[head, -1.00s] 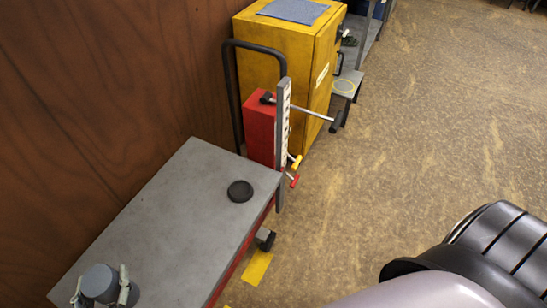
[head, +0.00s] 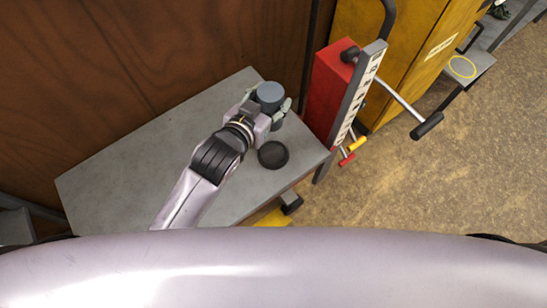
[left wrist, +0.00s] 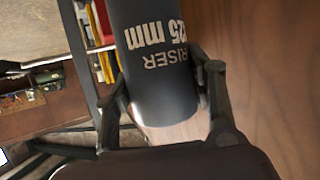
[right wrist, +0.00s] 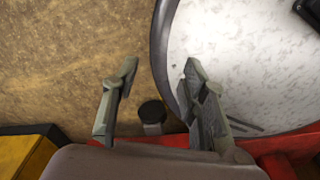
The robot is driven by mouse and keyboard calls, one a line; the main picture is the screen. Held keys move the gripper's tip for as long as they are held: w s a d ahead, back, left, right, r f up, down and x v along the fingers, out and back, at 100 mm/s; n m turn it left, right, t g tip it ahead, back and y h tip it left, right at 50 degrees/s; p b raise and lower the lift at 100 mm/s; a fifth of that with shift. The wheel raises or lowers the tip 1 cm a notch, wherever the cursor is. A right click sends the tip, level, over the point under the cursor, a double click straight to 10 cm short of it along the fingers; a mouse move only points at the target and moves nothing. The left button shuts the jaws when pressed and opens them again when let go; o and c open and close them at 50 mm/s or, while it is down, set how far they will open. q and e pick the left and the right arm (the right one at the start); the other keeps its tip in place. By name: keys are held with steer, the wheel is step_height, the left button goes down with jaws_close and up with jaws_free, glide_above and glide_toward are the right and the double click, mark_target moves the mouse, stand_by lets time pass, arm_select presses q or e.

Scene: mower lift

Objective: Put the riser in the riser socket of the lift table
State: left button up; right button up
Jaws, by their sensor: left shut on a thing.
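The riser (head: 269,93) is a grey cylinder, and my left gripper (head: 266,108) is shut on it. In the left wrist view the riser (left wrist: 158,60) is dark, with pale lettering that includes "RISER", and sits between both fingers. The lift table (head: 140,165) has a flat grey top. A dark round socket (head: 273,155) is near its right end; the riser is above and slightly left of it in the picture, apart from it. The riser's height over the table is hard to tell. My right gripper (right wrist: 157,78) is open and empty.
Right of the table stand a red column (head: 328,90), a scaled upright (head: 357,100) and a black-gripped crank (head: 427,125). A yellow cabinet (head: 400,50) is behind them. A wooden wall (head: 130,60) lines the far side. The floor at right is open.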

arm_select(q)
steer(key=shift+w+d+f, duration=0.2)
steer(key=shift+d+f, duration=0.05)
steer(key=shift+f, duration=0.1)
steer(key=shift+w+d+f+b, duration=0.1)
steer(key=shift+f+b, duration=0.6)
steer(key=shift+f, duration=4.25)
steer(key=shift+d+f+b, duration=0.1)
steer(key=shift+f+b, duration=0.55)
steer(key=shift+f, duration=4.3)
arm_select(e)
steer(key=shift+w+d+f, duration=0.2)
steer(key=shift+w+f, duration=0.05)
steer(key=shift+f, duration=0.55)
steer(key=shift+w+d+f, duration=0.15)
steer(key=shift+w+f, duration=0.05)
steer(key=shift+f, duration=0.6)
arm_select(q)
steer(key=shift+f, duration=0.15)
steer(key=o, duration=1.5)
arm_select(e)
steer(key=shift+a+f, duration=0.1)
steer(key=shift+a, duration=0.05)
arm_select(q)
steer(key=shift+o, duration=0.2)
